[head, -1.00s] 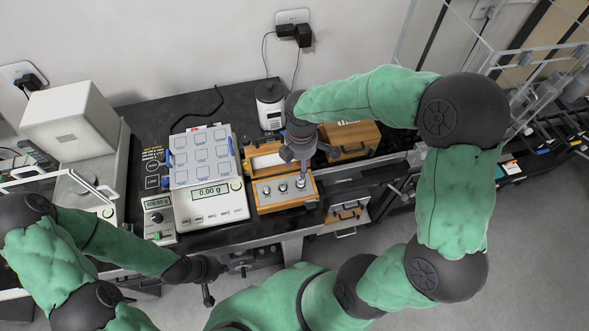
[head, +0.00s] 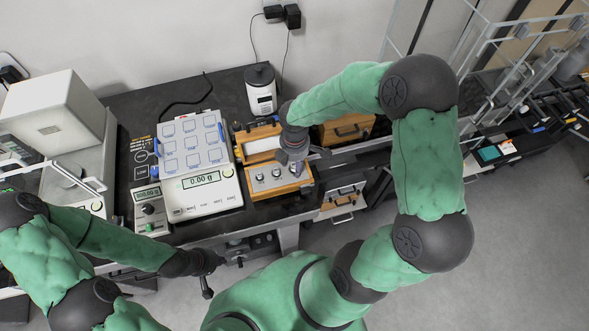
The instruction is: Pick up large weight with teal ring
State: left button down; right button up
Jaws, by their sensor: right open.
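An open wooden weight box (head: 279,189) sits on the black table, with a row of small metal weights in its front part. Two weights show clearly, the left one (head: 260,178) and the middle one (head: 276,174). I cannot make out a teal ring on any of them at this size. My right gripper (head: 297,166) is open and points down over the right end of the box. It covers that part of the row, and I cannot tell if it touches a weight. My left gripper (head: 207,283) is low in front of the table, away from the box; its jaws are unclear.
A scale (head: 203,194) reading 0.00 g stands left of the box, with a tray of marked squares (head: 190,146) behind its display. A white canister (head: 261,92) and a closed wooden case (head: 345,131) stand behind. A white balance enclosure (head: 61,112) is at far left.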

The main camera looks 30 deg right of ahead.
grip_shut()
dwell(0.3)
